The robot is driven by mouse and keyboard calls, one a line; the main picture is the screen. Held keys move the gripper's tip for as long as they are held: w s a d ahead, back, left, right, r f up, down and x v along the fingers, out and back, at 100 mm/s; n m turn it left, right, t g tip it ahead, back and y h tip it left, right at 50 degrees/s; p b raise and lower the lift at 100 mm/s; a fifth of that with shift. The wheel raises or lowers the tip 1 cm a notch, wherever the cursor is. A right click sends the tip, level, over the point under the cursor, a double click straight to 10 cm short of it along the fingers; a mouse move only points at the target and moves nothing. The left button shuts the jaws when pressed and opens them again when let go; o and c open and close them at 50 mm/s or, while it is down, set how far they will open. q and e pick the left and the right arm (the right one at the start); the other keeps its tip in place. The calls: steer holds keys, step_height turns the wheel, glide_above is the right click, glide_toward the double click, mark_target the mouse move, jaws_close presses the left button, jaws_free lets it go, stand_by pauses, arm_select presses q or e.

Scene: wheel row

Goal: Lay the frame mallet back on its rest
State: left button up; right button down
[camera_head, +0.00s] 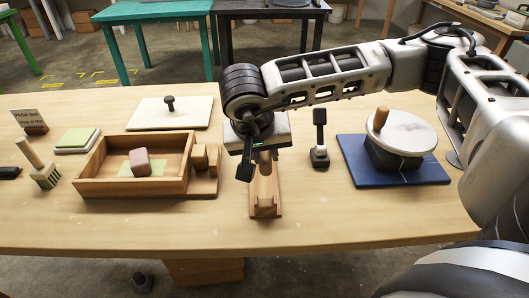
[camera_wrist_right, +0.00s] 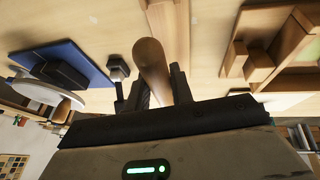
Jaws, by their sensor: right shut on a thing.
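My right gripper (camera_head: 252,158) is over the middle of the table, above a narrow wooden stand (camera_head: 264,200) that looks like the rest. In the right wrist view its fingers (camera_wrist_right: 160,90) are shut on a round brown wooden handle (camera_wrist_right: 152,62), which I take to be the frame mallet's. The mallet's head cannot be made out clearly. In the head view the gripper and wrist hide most of the mallet and the stand's back part. I cannot tell whether mallet and stand touch. My left gripper is out of view.
Left of the stand is a wooden tray (camera_head: 130,192) holding a pinkish block (camera_head: 140,161). Right of it stand a dark upright tool (camera_head: 319,125) and a pale round wheel (camera_head: 405,132) over a blue mat (camera_head: 350,155). The table's front strip is clear.

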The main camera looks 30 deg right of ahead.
steer(key=shift+a+f+b, duration=0.1)
steer(key=shift+f+b, duration=0.05)
steer(key=shift+b, duration=0.2)
steer(key=shift+f, duration=0.25)
step_height(320, 180, down, 4)
steer(key=b, duration=0.4)
steer(key=shift+r, duration=0.2)
steer(key=shift+f+b, duration=0.45)
steer(key=shift+f, duration=0.1)
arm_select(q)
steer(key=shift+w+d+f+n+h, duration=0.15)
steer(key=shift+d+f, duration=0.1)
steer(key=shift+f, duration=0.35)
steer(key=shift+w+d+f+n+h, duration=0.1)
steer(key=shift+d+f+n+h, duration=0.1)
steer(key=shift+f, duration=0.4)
arm_select(e)
steer(key=shift+f, duration=0.25)
arm_select(q)
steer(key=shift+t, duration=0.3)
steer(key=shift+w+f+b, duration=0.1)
steer(key=shift+b, duration=0.3)
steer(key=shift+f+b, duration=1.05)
arm_select(e)
steer(key=shift+f, duration=1)
